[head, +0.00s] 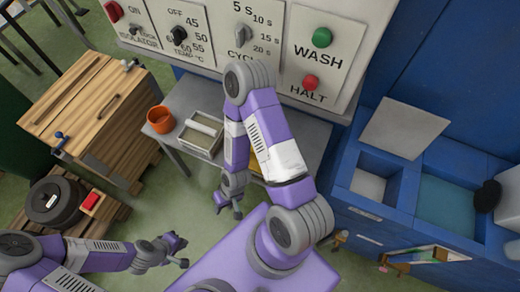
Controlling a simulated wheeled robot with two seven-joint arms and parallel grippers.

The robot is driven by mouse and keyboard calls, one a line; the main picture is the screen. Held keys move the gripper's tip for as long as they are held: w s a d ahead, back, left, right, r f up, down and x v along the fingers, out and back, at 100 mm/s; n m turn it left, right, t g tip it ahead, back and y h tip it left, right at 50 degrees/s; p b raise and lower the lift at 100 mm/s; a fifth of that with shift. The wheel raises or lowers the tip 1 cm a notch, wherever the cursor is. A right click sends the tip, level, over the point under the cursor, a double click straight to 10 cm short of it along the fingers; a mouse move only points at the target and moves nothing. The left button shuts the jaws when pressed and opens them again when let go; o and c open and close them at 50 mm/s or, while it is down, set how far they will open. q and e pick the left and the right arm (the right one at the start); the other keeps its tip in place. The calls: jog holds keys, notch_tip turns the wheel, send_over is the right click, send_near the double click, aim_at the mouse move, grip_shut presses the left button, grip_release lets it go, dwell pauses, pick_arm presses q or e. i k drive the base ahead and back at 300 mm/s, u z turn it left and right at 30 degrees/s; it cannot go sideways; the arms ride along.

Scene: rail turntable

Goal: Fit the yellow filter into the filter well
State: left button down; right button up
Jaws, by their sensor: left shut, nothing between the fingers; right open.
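A small yellow patch (257,166) shows on the grey table behind my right arm. It may be the yellow filter, but most of it is hidden. I cannot tell for certain which opening is the filter well; the blue unit at right has a square opening with a pale floor (368,186) and a wider teal one (445,205). My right gripper (230,208) is open and empty, pointing down in front of the table's near edge. My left gripper (182,252) is shut and empty, low at the bottom left, away from the table.
A grey table (178,97) holds an orange pot (160,119) and a pale rectangular tray (201,136). A control panel (290,45) stands behind. A wooden cabinet (92,118) and dark wheel (55,201) are left.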

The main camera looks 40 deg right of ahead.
aim_at(372, 193)
jog(key=k, duration=0.9)
jog(key=u, duration=0.95)
jog(key=i, duration=0.75)
jog(key=z, duration=2.5)
jog(key=i, duration=0.5)
jog(key=z, duration=0.1)
jog(key=k, duration=0.4)
jog(key=z, duration=0.7)
jog(key=i, duration=0.25)
jog(key=z, duration=1.25)
